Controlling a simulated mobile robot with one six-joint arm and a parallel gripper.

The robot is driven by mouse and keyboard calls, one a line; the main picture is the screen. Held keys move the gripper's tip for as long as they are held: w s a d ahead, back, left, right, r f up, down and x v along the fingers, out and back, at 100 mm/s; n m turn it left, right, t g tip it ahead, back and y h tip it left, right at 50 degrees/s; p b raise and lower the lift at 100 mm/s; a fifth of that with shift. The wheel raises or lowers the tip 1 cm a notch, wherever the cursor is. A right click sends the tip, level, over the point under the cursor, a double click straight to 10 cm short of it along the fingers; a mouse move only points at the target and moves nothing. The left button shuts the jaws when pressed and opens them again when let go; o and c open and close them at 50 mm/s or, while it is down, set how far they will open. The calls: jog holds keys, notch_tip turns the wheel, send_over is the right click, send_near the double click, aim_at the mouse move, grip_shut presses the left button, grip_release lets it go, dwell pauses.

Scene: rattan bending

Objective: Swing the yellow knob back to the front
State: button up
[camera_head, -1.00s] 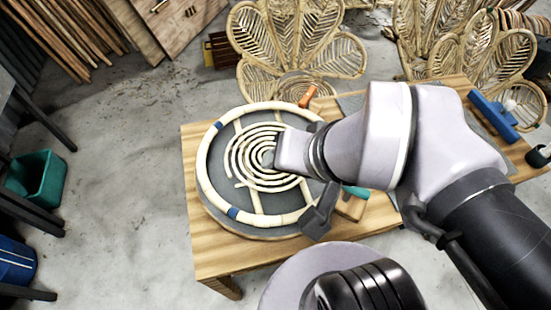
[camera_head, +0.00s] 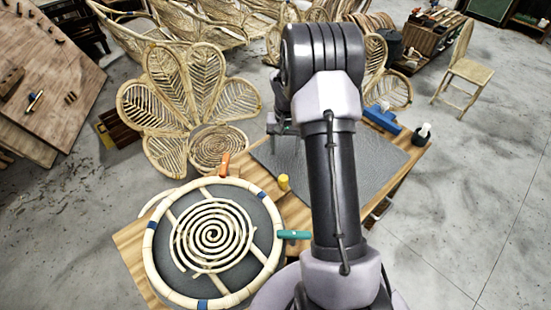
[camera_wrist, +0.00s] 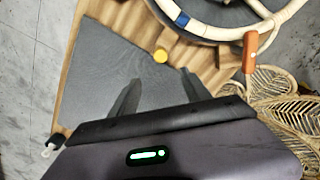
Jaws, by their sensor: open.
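The yellow knob (camera_head: 283,182) is a small upright cylinder on the wooden table, just right of the round rattan jig and at the near left edge of the grey mat. In the wrist view the yellow knob (camera_wrist: 160,56) lies beyond my fingertips, roughly in line with the gap between them. My gripper (camera_wrist: 160,86) is open, with nothing between its dark fingers. In the head view my gripper (camera_head: 279,127) is partly hidden by my arm, over the far side of the mat and apart from the knob.
The round jig (camera_head: 262,270) holds a rattan ring (camera_head: 150,262) and a spiral coil (camera_head: 211,234). A blue tool (camera_head: 382,117) and a dark bottle (camera_head: 422,134) sit at the right. The grey mat (camera_head: 385,160) is largely clear.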

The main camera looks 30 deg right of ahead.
aim_at(283, 178)
notch_tip(283, 178, down, 17)
jog(key=b, duration=0.3)
jog(key=shift+a, duration=0.15)
grip_shut()
dwell(1.1)
